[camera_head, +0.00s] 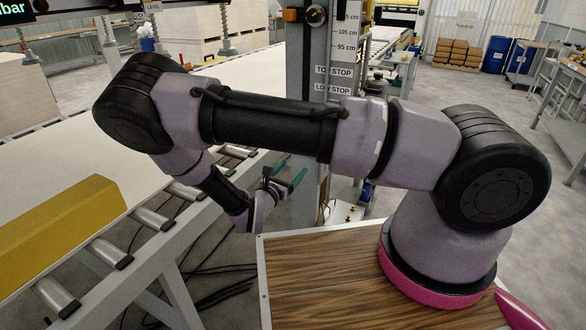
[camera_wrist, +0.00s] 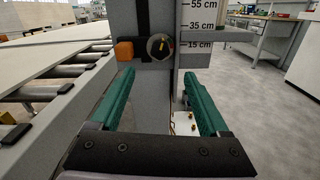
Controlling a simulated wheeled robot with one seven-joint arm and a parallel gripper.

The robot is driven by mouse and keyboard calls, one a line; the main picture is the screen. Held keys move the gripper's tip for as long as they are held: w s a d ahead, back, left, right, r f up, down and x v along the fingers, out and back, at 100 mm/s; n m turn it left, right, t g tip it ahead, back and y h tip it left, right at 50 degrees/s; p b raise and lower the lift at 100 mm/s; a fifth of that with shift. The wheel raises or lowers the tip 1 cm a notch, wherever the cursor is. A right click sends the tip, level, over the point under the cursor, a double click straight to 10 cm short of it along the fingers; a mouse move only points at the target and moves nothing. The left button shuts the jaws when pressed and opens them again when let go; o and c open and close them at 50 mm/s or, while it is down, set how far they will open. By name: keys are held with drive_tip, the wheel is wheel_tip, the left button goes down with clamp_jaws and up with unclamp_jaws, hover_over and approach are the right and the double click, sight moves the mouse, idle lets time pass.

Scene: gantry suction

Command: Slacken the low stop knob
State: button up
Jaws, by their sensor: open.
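In the head view, my gripper (camera_head: 290,170) is beside the post below the LOW STOP label (camera_head: 333,89). There my arm covers this knob.
Another knob (camera_head: 315,15) and orange block (camera_head: 289,15) are higher on the post (camera_head: 335,40). A roller conveyor (camera_head: 150,217) carrying a pale board and a yellow bar (camera_head: 70,235) runs left of my gripper. Cables lie on the floor below.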

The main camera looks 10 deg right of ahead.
drive_tip(key=shift+w, duration=0.1)
drive_tip(key=x, duration=1)
drive_tip(key=shift+w+d, duration=0.15)
drive_tip(key=shift+w, duration=0.05)
clamp_jaws()
